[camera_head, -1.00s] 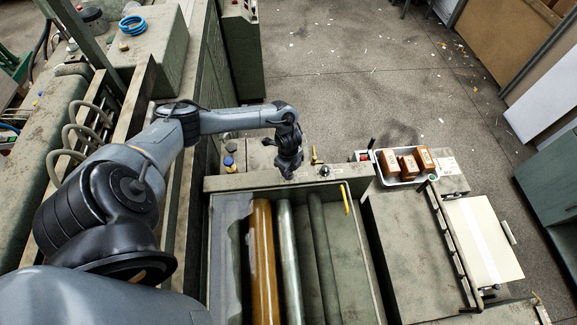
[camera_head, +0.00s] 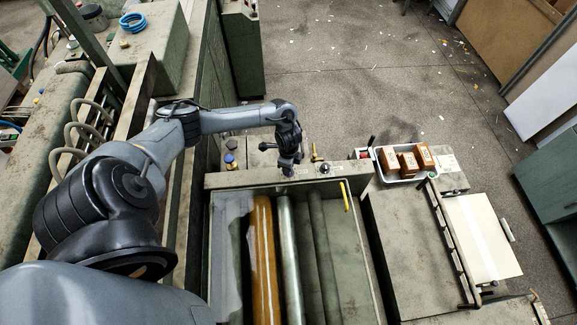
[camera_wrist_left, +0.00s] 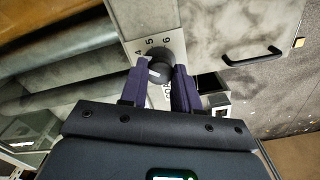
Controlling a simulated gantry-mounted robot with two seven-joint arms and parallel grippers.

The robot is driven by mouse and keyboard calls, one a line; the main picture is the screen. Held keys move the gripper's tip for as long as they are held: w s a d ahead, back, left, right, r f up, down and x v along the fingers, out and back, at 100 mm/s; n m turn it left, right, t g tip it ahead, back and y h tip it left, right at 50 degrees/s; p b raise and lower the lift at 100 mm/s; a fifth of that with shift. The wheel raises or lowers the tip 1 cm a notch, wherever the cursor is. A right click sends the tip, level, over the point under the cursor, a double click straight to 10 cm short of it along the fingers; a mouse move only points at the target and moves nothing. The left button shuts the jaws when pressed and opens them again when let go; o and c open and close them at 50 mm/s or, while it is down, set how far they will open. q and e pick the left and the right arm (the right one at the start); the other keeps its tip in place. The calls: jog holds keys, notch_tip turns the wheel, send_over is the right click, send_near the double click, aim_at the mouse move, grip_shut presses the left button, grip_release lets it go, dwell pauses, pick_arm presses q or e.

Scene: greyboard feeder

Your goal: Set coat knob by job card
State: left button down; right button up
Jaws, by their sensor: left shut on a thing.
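The dark round coat knob (camera_wrist_left: 160,70) shows in the left wrist view, with a pale pointer mark on its face. The numbers 4, 5 and 6 are printed on the panel (camera_wrist_left: 150,25) around it; other marks are covered by the knob and fingers. My left gripper (camera_wrist_left: 158,80) is shut on the knob, a dark finger at each side. In the head view my left gripper (camera_head: 288,168) is at the panel top behind the rollers, hiding the knob.
An orange roller (camera_head: 264,255) and grey rollers lie in the open machine in front of the gripper. A yellow handle (camera_head: 346,198) and a brass fitting (camera_head: 315,155) are close to its right. A tray (camera_head: 385,178) holds three orange-brown boxes.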

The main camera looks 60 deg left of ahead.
pick_arm(q)
jog(key=c, duration=0.8)
grip_release()
jog(key=shift+r, duration=0.15)
notch_tip(320, 180, up, 11)
jog(key=shift+f, duration=0.2)
